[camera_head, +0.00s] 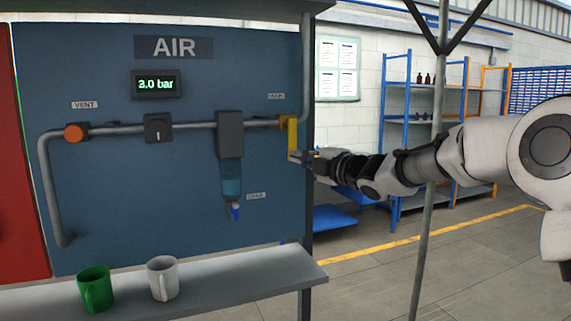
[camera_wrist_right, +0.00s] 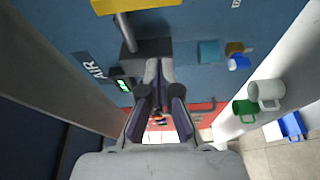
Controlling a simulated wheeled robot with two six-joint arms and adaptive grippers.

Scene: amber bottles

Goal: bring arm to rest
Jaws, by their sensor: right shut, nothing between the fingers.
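My right arm (camera_head: 400,168) reaches in from the right of the head view, stretched toward the blue air panel (camera_head: 110,190). My right gripper (camera_head: 300,157) is at the panel's right edge, just below the yellow lever (camera_head: 293,136). In the right wrist view its fingers (camera_wrist_right: 158,68) are together with nothing between them. The yellow lever (camera_wrist_right: 135,5) shows at that view's top edge, apart from the fingertips in the picture. I cannot tell from the head view whether they touch. My left gripper is in neither view.
The panel display (camera_head: 156,84) reads 3.0 bar. A green mug (camera_head: 95,290) and a white mug (camera_head: 162,279) stand on the grey ledge (camera_head: 235,278) below the panel. A thin grey post (camera_head: 422,250) stands by my right arm. Shelves (camera_head: 386,120) with dark bottles (camera_head: 427,79) are behind.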

